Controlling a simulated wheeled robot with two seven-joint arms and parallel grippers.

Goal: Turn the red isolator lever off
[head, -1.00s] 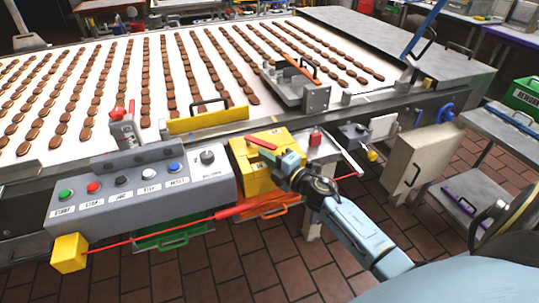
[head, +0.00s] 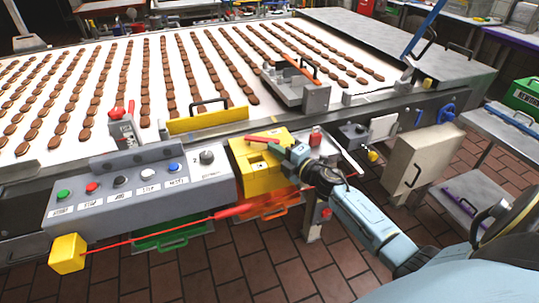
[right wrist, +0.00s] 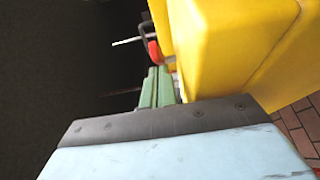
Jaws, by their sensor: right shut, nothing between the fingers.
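The red isolator lever (head: 262,139) sits on top of the yellow box (head: 252,178) beside the button panel. It lies nearly level across the picture. My right gripper (head: 277,151) is shut and empty, with its green fingers at the right end of the lever. In the right wrist view the shut fingers (right wrist: 157,85) lie along the yellow box (right wrist: 215,50). A small red part (right wrist: 154,52) shows just past the tips. I cannot tell whether they touch the lever. My left gripper is not in view.
A grey button panel (head: 140,187) stands left of the box. A red cord (head: 150,233) runs below it from a yellow block (head: 68,253). The conveyor (head: 215,75) with rows of biscuits lies behind. A beige cabinet (head: 420,165) stands to the right.

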